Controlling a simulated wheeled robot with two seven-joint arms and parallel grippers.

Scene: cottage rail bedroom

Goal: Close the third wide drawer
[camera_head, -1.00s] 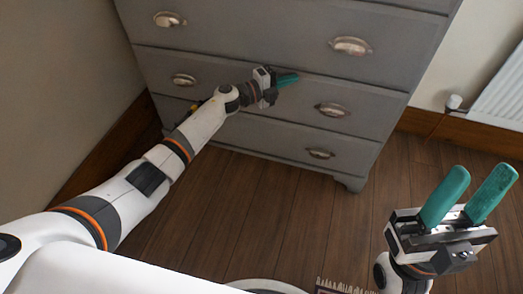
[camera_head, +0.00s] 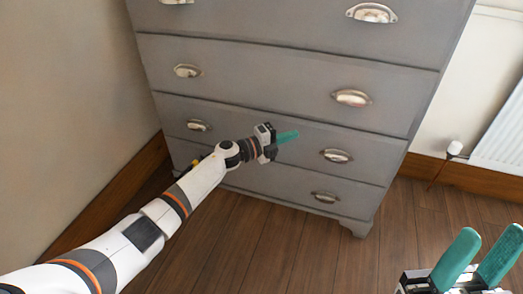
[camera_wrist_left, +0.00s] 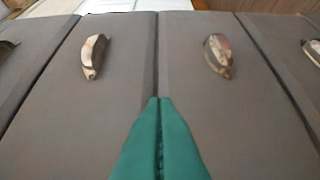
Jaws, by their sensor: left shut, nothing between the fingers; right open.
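The grey chest of drawers (camera_head: 285,75) stands ahead, with wide drawer fronts and cup handles. The third wide drawer, counting down the visible fronts, (camera_head: 230,118) looks flush with its neighbours; the chest's top is out of view, so its number is uncertain. My left gripper (camera_head: 294,135) is shut and empty, its teal tips at this front between its two handles. In the left wrist view, the shut tips (camera_wrist_left: 160,102) overlap the seam between two fronts; contact cannot be told. My right gripper (camera_head: 490,252) is open and empty at the lower right, away from the chest.
A bottom drawer with a cup handle (camera_head: 325,197) lies below. A wall stands close on the left. A white radiator (camera_head: 500,135) and its valve (camera_head: 454,148) are at the right. The wooden floor (camera_head: 270,235) before the chest is clear.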

